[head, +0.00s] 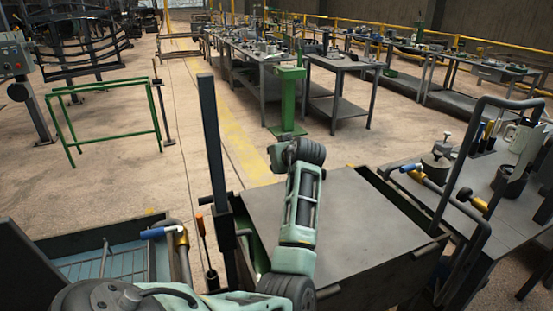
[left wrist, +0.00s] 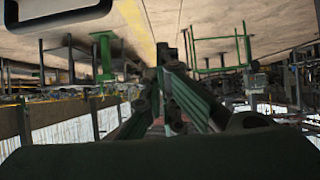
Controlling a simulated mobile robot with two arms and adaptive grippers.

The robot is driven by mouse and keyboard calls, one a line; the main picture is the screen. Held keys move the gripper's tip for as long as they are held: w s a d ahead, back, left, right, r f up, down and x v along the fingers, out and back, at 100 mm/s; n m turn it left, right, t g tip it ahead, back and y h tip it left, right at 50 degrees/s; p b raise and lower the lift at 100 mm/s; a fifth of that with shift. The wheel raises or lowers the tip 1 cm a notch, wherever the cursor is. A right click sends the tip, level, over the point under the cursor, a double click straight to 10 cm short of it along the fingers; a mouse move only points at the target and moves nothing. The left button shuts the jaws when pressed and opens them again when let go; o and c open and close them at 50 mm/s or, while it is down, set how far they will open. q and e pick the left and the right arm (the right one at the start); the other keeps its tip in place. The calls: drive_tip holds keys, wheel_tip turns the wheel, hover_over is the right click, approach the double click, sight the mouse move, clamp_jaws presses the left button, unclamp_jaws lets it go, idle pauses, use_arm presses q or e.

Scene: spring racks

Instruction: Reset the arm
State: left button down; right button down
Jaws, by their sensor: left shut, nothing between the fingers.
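My left arm (head: 303,200), pale green with dark joints, comes in from the lower left and rises in the middle of the head view, in front of a grey flat-topped cart. My left gripper (head: 281,156) is at the arm's far end, small and partly hidden by the wrist. In the left wrist view, where the scene appears upside down, the left gripper (left wrist: 170,62) shows its fingers together with nothing between them. It appears to be in free air. My right arm and right gripper are not in view.
The grey cart top (head: 345,225) is bare beneath the arm. A dark upright post (head: 211,140) stands left of the arm. A blue bin (head: 105,262) is at lower left, a tool table (head: 500,185) at right. A green stand (head: 288,100) and green frame (head: 105,115) stand beyond open floor.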

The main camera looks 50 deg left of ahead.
use_arm(q)
drive_tip(key=shift+s+d+r, duration=0.2)
drive_tip(key=shift+d+r, duration=0.55)
drive_tip(key=shift+r, duration=0.1)
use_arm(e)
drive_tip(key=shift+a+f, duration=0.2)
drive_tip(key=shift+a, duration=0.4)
